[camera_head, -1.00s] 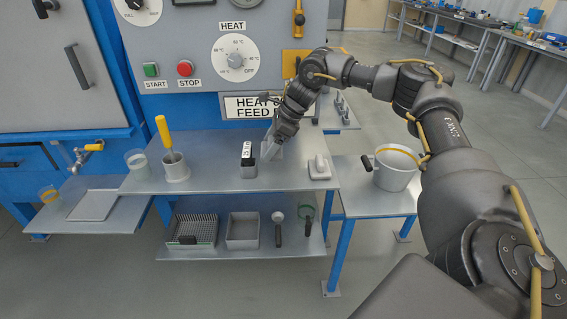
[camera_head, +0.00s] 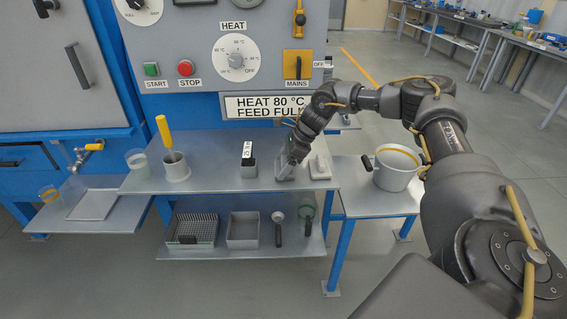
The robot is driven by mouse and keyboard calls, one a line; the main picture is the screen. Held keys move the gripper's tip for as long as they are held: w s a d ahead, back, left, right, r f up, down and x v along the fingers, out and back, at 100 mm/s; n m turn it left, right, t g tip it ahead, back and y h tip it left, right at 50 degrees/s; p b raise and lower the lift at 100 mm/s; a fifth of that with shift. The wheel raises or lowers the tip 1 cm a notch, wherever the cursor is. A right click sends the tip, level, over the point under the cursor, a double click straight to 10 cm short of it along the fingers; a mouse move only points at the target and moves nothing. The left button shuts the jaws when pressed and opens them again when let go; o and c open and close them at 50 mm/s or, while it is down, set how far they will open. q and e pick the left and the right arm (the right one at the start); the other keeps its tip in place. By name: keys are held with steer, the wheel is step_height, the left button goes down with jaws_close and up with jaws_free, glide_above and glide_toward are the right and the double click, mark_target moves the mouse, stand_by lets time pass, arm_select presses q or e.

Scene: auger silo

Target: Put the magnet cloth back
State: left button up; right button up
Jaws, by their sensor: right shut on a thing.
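My right gripper (camera_head: 285,174) is low over the front right part of the steel bench shelf (camera_head: 215,150), between a black-topped block and a white pad. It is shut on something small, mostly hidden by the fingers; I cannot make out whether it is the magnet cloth. The white pad (camera_head: 320,169), with a raised part on it, lies just right of the gripper, apart from or barely beside it. The black-topped block (camera_head: 249,166) with a white label stands upright to the left. No other cloth is clearly seen. My left gripper is not in view.
A steel cup (camera_head: 176,168) with a yellow-handled tool and a clear beaker (camera_head: 137,163) stand on the shelf's left. A pot (camera_head: 395,170) stands on the right side table. The lower shelf holds a grate tray (camera_head: 192,230), an empty tray (camera_head: 243,230) and handled tools.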

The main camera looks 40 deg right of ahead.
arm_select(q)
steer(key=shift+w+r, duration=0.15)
arm_select(e)
steer(key=o, duration=0.9)
steer(key=shift+f, duration=0.1)
steer(key=shift+d+r, duration=0.1)
steer(key=shift+r, duration=0.2)
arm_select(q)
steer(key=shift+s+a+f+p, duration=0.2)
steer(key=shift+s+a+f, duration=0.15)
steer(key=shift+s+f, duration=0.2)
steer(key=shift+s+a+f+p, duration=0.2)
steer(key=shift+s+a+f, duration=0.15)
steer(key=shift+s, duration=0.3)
arm_select(e)
steer(key=v, duration=1.1)
steer(key=shift+s+d+r, duration=0.1)
steer(key=shift+s+r, duration=0.1)
steer(key=shift+r, duration=0.1)
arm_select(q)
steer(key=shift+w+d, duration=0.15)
